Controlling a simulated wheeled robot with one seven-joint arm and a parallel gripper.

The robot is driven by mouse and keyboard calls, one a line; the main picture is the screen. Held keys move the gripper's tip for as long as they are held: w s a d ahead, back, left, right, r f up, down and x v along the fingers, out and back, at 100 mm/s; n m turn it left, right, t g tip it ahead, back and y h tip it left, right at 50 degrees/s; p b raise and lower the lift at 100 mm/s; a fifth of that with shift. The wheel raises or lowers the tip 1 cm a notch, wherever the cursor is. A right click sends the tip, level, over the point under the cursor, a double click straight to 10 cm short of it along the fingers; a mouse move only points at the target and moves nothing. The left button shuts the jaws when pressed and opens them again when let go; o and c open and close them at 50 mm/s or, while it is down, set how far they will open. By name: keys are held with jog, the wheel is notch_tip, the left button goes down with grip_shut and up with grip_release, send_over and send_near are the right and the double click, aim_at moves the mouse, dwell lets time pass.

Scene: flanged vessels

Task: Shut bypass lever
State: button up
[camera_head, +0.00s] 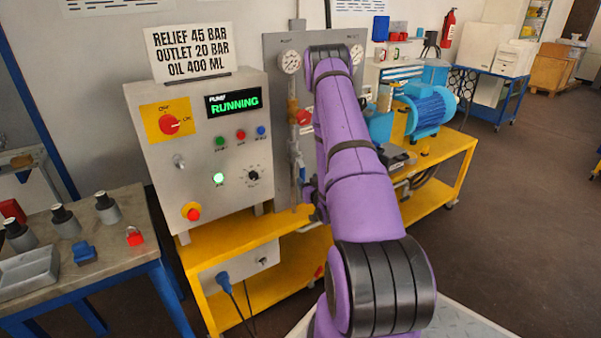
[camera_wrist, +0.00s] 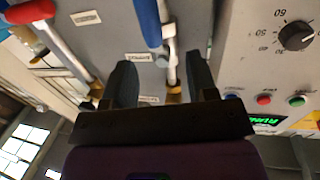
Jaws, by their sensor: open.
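In the wrist view, a blue-handled lever (camera_wrist: 148,22) lies along a metal pipe (camera_wrist: 171,68) on a grey panel. A small upside-down label (camera_wrist: 138,57) beside it seems to read bypass. My gripper (camera_wrist: 160,65) is open, with one dark finger on each side of the pipe, just below the blue handle in the picture. The fingers do not appear to touch the lever; their exact depth is hard to tell.
A red-handled lever (camera_wrist: 32,12) sits on the panel at upper left in the wrist view. The control box (camera_head: 205,150) with a lit RUNNING display (camera_head: 234,103) stands left of my arm. A blue motor (camera_head: 428,110) sits on the yellow bench (camera_head: 458,150) at right.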

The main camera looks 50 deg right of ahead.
aim_at(302, 171)
jog(key=f+x, duration=0.1)
jog(key=x, duration=0.8)
jog(key=shift+d, duration=0.55)
jog(key=shift+w+f, duration=0.1)
grip_shut()
